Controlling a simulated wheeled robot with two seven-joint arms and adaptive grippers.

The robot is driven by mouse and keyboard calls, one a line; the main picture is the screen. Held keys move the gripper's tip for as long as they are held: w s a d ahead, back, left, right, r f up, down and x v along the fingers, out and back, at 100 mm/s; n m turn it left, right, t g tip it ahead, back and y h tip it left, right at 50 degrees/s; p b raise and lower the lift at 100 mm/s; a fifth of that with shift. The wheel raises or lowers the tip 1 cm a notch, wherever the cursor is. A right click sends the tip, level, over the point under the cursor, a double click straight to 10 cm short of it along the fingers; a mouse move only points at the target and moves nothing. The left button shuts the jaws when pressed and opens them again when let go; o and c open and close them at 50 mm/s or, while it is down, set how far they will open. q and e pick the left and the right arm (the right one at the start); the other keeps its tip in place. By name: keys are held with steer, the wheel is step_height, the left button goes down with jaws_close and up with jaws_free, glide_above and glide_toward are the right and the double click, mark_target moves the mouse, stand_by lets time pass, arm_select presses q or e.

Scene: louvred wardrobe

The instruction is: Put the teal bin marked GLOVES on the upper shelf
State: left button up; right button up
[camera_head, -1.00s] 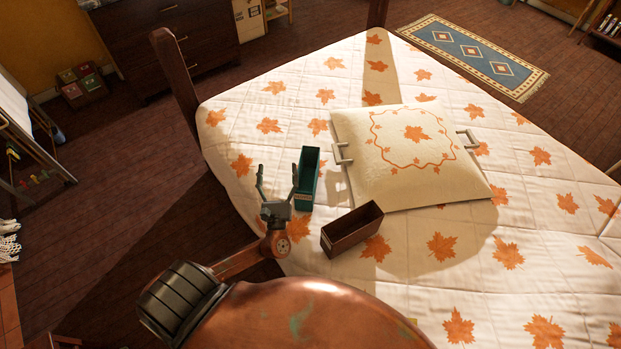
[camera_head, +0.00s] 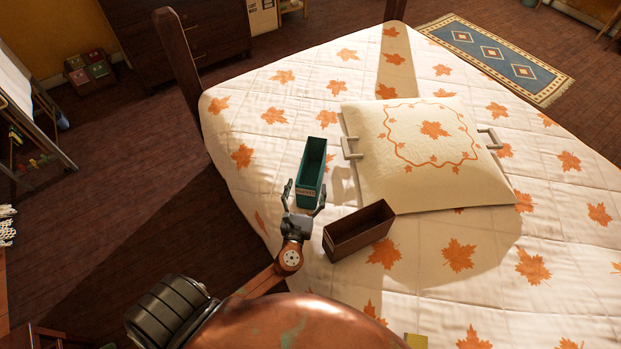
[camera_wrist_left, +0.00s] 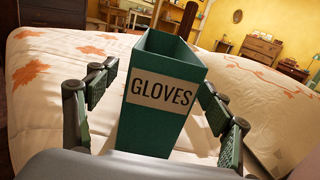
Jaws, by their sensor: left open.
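The teal bin (camera_head: 312,172) stands upright on the bed's quilt. In the left wrist view the bin (camera_wrist_left: 158,122) shows its label GLOVES facing me. My left gripper (camera_head: 303,196) is open at the bin's near end. In the left wrist view its two fingers (camera_wrist_left: 158,95) stand on either side of the bin, with a gap visible at the right side. The bin is not gripped. No upper shelf can be made out in these views. My right gripper is not in view.
A dark brown open bin (camera_head: 358,229) sits on the quilt just right of my left gripper. A cream cushion with handles (camera_head: 430,160) lies beyond it. A wooden bedpost (camera_head: 180,65) rises at the bed's corner. Dark floor (camera_head: 120,190) is free at left.

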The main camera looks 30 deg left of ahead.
arm_select(q)
steer(key=shift+f, duration=0.4)
steer(key=x, duration=0.7)
steer(key=shift+w+r+b, duration=0.2)
steer(key=shift+w+b, duration=0.1)
steer(key=shift+w, duration=0.1)
steer(key=shift+c, duration=0.7)
steer(key=c, duration=1.5)
steer(key=shift+r, duration=0.15)
